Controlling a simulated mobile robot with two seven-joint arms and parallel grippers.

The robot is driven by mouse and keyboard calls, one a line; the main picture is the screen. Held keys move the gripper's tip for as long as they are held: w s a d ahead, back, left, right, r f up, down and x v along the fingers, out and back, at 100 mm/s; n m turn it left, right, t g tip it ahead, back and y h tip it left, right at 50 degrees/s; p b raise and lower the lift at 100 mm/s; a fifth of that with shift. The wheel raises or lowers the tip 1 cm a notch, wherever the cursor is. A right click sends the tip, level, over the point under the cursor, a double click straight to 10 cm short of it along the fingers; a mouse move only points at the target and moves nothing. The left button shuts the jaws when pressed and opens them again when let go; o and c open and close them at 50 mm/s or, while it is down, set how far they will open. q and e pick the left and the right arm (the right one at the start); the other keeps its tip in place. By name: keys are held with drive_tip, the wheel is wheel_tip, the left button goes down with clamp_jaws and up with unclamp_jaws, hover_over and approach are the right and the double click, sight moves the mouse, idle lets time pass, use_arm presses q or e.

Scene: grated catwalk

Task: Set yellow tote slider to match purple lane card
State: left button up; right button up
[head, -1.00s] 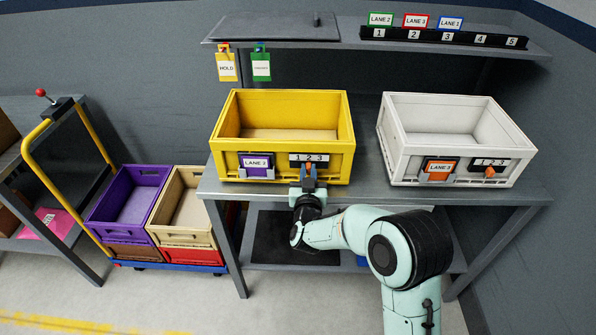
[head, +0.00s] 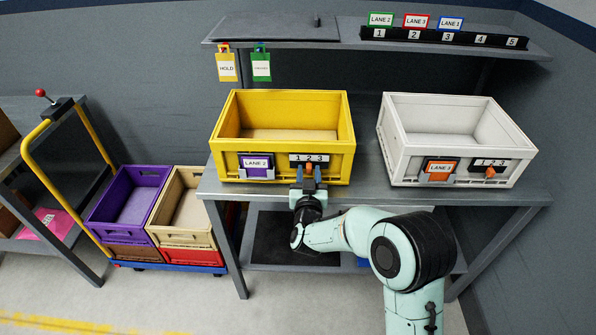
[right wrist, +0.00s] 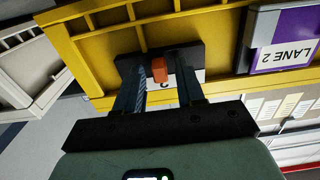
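The yellow tote (head: 230,165) stands on the grey bench. On its front is a purple lane card (head: 257,167) reading LANE 2; the card also shows upside down in the right wrist view (right wrist: 285,40). To its right is a slider plate (head: 322,158) marked 1 2 3, with an orange knob (head: 309,168) that appears below the 2. My right gripper (head: 309,183) is at the slider. In the right wrist view its fingers (right wrist: 162,85) stand apart on either side of the orange knob (right wrist: 159,70), with gaps showing. My left gripper is out of view.
A white tote (head: 395,150) with an orange LANE 3 card (head: 438,171) and its own slider stands to the right. A shelf (head: 280,30) above holds a numbered card rack (head: 445,38). HOLD (head: 227,67) and green (head: 261,67) tags hang from it. A cart with crates (head: 130,205) stands left.

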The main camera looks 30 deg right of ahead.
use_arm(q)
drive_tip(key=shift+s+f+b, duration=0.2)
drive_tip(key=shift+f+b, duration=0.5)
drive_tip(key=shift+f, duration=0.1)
use_arm(e)
drive_tip(key=v, duration=0.6)
drive_tip(key=shift+s, duration=0.25)
drive_tip(key=shift+a, duration=0.1)
drive_tip(key=s+a+f+n+g+y+p, duration=0.1)
drive_tip(key=s+a+f+g+y+p, duration=0.15)
drive_tip(key=f, duration=0.65)
drive_tip(key=s+a+f+n+g+y+p, duration=0.1)
drive_tip(key=s+a+f+g+y, duration=0.2)
drive_tip(key=f, duration=0.6)
drive_tip(key=s+a+f+n+g+y+p, duration=0.1)
drive_tip(key=s+a+f+g+y, duration=0.15)
drive_tip(key=s+f, duration=0.45)
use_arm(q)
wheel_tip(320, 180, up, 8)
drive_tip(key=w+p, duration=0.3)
use_arm(e)
drive_tip(key=s+a+f+g+y, duration=0.2)
drive_tip(key=s+a+f+g, duration=0.2)
drive_tip(key=s, duration=0.6)
drive_tip(key=s+a+f+g+y, duration=0.3)
drive_tip(key=s+a+f+g, duration=0.1)
drive_tip(key=s, duration=0.6)
drive_tip(key=shift+a+f+m, duration=0.3)
drive_tip(key=shift+a+f, duration=0.55)
drive_tip(key=shift+a, duration=0.2)
